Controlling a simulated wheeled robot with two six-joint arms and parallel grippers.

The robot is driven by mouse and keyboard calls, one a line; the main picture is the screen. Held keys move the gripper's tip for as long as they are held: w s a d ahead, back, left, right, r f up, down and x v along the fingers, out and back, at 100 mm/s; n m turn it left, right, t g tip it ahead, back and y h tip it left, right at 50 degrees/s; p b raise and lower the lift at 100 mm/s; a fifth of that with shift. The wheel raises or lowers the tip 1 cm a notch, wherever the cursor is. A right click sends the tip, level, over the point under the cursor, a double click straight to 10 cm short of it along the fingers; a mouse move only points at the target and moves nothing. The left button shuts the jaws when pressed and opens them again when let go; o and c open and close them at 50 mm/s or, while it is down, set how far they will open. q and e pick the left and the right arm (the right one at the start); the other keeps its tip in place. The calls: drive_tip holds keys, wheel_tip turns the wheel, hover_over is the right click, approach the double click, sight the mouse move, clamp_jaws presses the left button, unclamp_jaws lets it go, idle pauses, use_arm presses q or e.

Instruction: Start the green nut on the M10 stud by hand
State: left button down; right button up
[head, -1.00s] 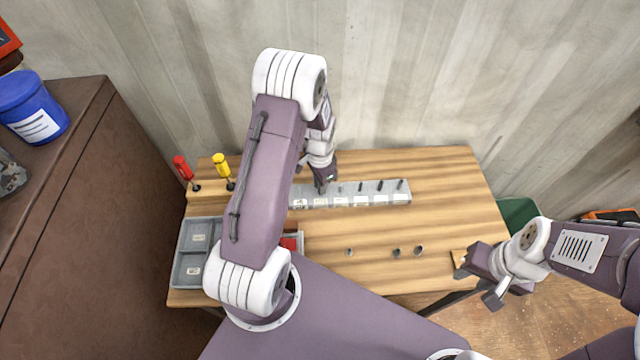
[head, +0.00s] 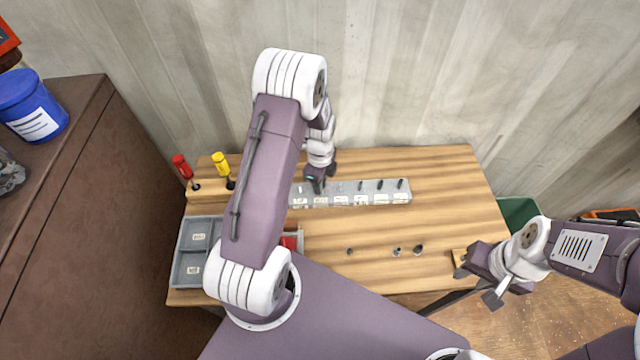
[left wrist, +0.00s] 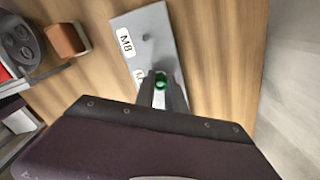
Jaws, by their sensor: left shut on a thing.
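The green nut (left wrist: 160,83) is between the fingers of my left gripper (left wrist: 161,92) in the left wrist view. In the head view my left gripper (head: 316,187) points down at the left part of the grey stud strip (head: 350,198). The strip also shows in the left wrist view (left wrist: 158,28), with an M8 label and a short stud near its end. A second label is partly hidden by the fingers. The stud under the nut is hidden, so I cannot tell whether they touch. My right gripper (head: 477,284) is open and empty at the table's right front edge.
Several studs stand along the strip. Loose small metal parts (head: 397,251) lie on the front of the wooden table (head: 450,200). A grey divided tray (head: 190,265) and a screwdriver rack (head: 205,192) are at the left.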

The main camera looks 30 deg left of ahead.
use_arm(q)
drive_tip(key=m, duration=0.5)
drive_tip(key=c, duration=1.3)
unclamp_jaws()
drive_tip(key=shift+m, duration=0.3)
wheel_tip(320, 180, up, 6)
drive_tip(key=p, duration=0.5)
drive_tip(key=shift+r, duration=0.1)
drive_tip(key=shift+f, duration=0.2)
